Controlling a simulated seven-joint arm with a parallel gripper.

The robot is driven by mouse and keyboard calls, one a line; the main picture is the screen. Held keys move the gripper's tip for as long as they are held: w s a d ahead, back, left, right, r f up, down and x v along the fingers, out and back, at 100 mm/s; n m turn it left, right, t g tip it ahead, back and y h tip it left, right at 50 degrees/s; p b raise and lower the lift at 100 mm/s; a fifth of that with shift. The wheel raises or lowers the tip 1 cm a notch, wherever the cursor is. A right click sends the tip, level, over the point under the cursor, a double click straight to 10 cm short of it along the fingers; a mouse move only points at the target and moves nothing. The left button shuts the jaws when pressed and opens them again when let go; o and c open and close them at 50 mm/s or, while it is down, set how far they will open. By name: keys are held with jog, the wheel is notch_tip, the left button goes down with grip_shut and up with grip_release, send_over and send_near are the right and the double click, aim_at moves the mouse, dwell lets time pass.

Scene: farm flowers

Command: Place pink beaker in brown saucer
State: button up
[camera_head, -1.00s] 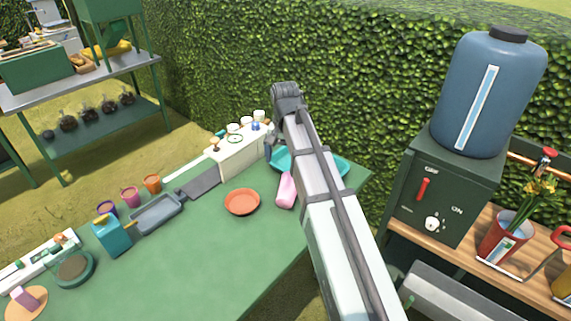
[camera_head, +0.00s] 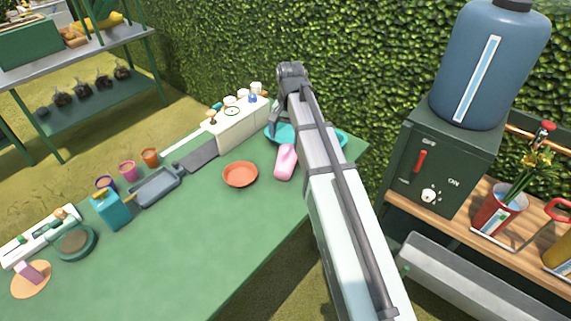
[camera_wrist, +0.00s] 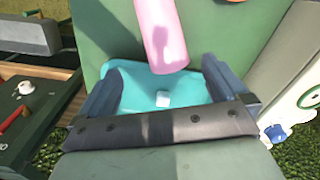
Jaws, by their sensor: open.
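The pink beaker (camera_head: 286,160) is on the green table beside my arm, just right of the saucer. In the wrist view the beaker (camera_wrist: 160,35) is at the top centre, ahead of my fingers. The brown saucer (camera_head: 240,175), an orange-brown round dish, lies left of the beaker and looks empty; a sliver of it may show at the wrist view's top edge. My gripper (camera_wrist: 163,72) is open with nothing held, over a teal tray. In the head view my arm partly hides the gripper and the tray.
The teal tray (camera_head: 331,139) is at the table's far right corner. A white box with small items (camera_head: 243,124) stands behind the saucer. Several small pots, a grey tray (camera_head: 156,187) and a blue carton (camera_head: 110,209) are at left. A green dispenser stand (camera_head: 441,160) is at right. The front table is clear.

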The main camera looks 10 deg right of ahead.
aim_at(289, 153)
notch_tip(289, 153, down, 6)
jog(key=shift+f, duration=0.2)
jog(key=shift+a+f, duration=0.25)
jog(key=shift+f, duration=1.05)
jog(key=shift+a+f, duration=0.2)
jog(key=shift+f, duration=1.1)
jog(key=shift+c, duration=0.4)
jog(key=c, duration=1)
